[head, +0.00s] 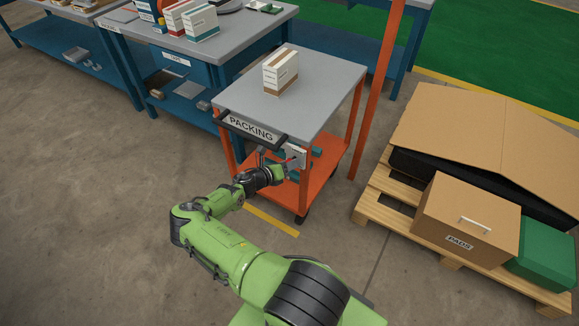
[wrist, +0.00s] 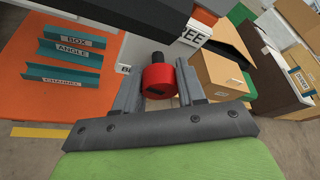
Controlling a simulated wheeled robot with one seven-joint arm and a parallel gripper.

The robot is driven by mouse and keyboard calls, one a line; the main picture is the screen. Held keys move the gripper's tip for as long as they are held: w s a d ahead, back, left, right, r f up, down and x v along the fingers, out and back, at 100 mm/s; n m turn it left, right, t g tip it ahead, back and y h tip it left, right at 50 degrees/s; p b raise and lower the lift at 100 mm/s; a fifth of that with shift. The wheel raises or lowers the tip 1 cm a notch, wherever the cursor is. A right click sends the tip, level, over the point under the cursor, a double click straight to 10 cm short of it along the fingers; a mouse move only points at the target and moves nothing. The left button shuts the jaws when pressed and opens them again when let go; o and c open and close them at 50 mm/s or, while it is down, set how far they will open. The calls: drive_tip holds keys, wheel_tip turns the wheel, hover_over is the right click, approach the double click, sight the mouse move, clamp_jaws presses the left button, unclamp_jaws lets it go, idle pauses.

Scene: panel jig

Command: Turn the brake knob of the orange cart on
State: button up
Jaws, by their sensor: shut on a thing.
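The orange cart (head: 326,183) has a grey top, a dark front handle and a PACKING label. Its red brake knob (wrist: 158,80) sits on a dark shaft before a pale plate (wrist: 192,36). The plate reads FREE at the right, and other lettering is mostly hidden behind the knob and finger. My gripper (wrist: 160,87) has one finger on each side of the knob and is shut on it. In the head view my gripper (head: 284,169) is at the cart's front side, below the handle, and hides most of the knob. The knob's setting cannot be read clearly.
A brown-and-white box (head: 281,72) stands on the cart top. Teal labelled trays (wrist: 71,49) lie on its lower shelf. A blue workbench (head: 170,70) is at the left, an orange post (head: 377,90) behind right. A loaded pallet (head: 400,225) is at the right.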

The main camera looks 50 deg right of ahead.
drive_tip(key=shift+w+r+n+g+h+b, duration=0.15)
drive_tip(key=shift+n+g+h+b, duration=0.25)
drive_tip(key=shift+n, duration=0.6)
drive_tip(key=o, duration=1)
drive_tip(key=p+v, duration=0.3)
drive_tip(key=v, duration=1.2)
drive_tip(key=shift+w+a, duration=0.2)
drive_tip(key=shift+a, duration=0.15)
